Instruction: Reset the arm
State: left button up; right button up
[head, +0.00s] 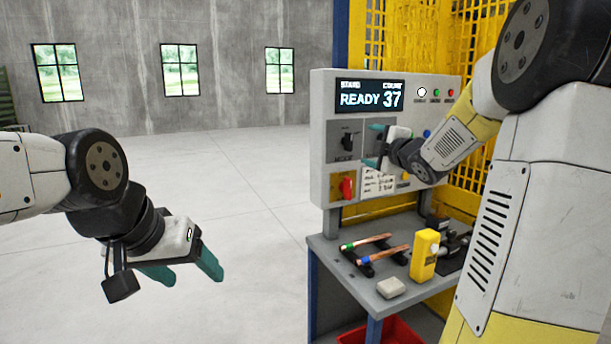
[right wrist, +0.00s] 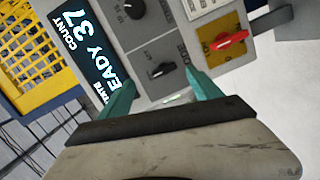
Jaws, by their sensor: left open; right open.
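My left gripper (head: 182,268) hangs at the left over the open floor, its teal fingers apart and empty. My right gripper (head: 374,146) is in front of the control panel (head: 322,130), its teal fingers apart. It also shows in the right wrist view (right wrist: 160,92), with the panel face beyond the fingers and nothing between them. The panel screen (head: 369,95) reads READY 37. A red switch (head: 346,188) on a yellow plate is at the panel's lower left; it also shows in the right wrist view (right wrist: 228,40). A black knob (head: 348,140) sits above it.
Below the panel, a grey bench (head: 335,250) bears copper tubes (head: 385,256) on a black rack, a yellow box-shaped device (head: 424,255) and a small grey block (head: 391,288). A red bin (head: 390,331) is underneath. Yellow mesh (head: 400,35) stands behind. The floor at left is clear.

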jog(key=s+a+f+m+g, duration=0.3)
jog(key=s+f+m, duration=0.1)
jog(key=s, duration=0.7)
jog(key=s+a+f+m+g, duration=0.4)
jog(key=s+m, duration=0.3)
jog(key=s, duration=0.5)
jog(key=s+a+f+m+g, duration=0.3)
jog(key=s+m, duration=0.3)
jog(key=s, duration=0.5)
jog(key=shift+s+a+f+g+h, duration=0.3)
jog(key=shift+a+f+h, duration=0.1)
jog(key=shift+a+f, duration=0.25)
